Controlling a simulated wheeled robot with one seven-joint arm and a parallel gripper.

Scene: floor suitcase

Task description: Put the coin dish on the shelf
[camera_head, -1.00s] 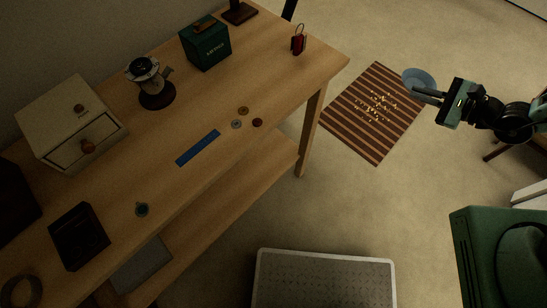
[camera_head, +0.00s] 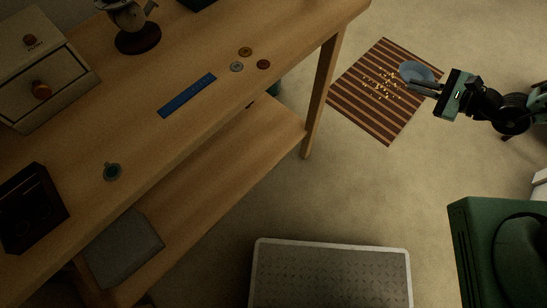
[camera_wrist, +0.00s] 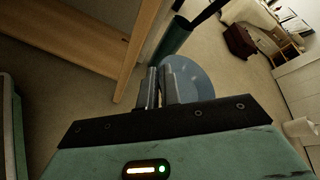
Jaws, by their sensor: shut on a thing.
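The coin dish (camera_head: 416,70) is a shallow blue-grey dish held off the floor, above the striped mat's right side in the head view. My gripper (camera_head: 414,86) is shut on its near rim. In the wrist view the dish (camera_wrist: 195,75) appears tilted, with its rim between my gripper's fingers (camera_wrist: 160,82), which hide part of it. The shelf (camera_head: 215,195) is the wooden board low under the workbench, to the left of my gripper and well apart from it. A grey flat box (camera_head: 123,248) lies at its near end.
The workbench top (camera_head: 185,125) holds a blue bar (camera_head: 187,95), a drawer box (camera_head: 45,75) and small discs. Its leg (camera_head: 323,95) stands at the shelf's far end. Small yellowish pieces lie on the striped mat (camera_head: 365,105). A grey textured panel (camera_head: 330,275) and green suitcase (camera_head: 475,215) are nearer.

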